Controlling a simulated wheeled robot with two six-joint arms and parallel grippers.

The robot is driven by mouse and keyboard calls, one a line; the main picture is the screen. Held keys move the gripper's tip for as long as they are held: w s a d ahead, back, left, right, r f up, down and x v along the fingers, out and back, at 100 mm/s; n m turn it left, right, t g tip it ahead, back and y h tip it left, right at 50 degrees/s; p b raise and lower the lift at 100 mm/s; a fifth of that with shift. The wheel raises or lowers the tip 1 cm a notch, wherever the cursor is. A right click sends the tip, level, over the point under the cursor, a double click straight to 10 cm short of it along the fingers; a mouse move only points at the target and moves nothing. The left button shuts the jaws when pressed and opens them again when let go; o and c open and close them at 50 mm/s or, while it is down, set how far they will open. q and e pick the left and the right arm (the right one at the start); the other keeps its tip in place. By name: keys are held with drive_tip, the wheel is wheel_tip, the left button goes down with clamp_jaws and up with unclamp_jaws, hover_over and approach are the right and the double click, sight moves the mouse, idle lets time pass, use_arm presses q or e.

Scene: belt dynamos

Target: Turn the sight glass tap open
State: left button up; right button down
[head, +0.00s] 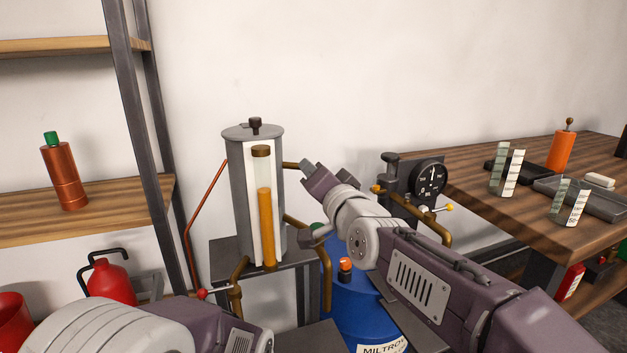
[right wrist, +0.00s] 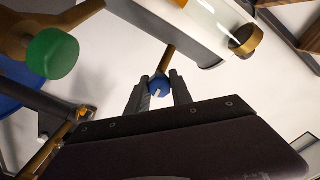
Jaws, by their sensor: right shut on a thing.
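The grey cylindrical tank (head: 240,200) stands on a dark stand, with the sight glass (head: 262,170) upright on its front. The glass has a brown cap and an amber column inside. A brass pipe (head: 290,165) leaves the tank's upper right side towards my right gripper (head: 306,167). In the right wrist view, my right gripper (right wrist: 159,84) is shut on a blue knob (right wrist: 158,87) at the end of a brass rod. A green knob (right wrist: 52,53) on a brass fitting is at upper left there. Which knob is the sight glass tap is not clear. My left gripper is out of view.
A blue drum (head: 352,300) stands below my right arm. A gauge (head: 429,178) and brass pipes are right of it. A wooden bench (head: 500,215) with trays and an orange bottle (head: 560,150) is at right. Shelves (head: 110,205) stand at left, with a red extinguisher (head: 108,280) below.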

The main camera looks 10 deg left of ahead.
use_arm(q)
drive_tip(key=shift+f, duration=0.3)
use_arm(e)
drive_tip(key=shift+m, duration=0.5)
drive_tip(key=c, duration=1.1)
unclamp_jaws()
drive_tip(key=shift+c, duration=0.2)
drive_tip(key=v, duration=0.9)
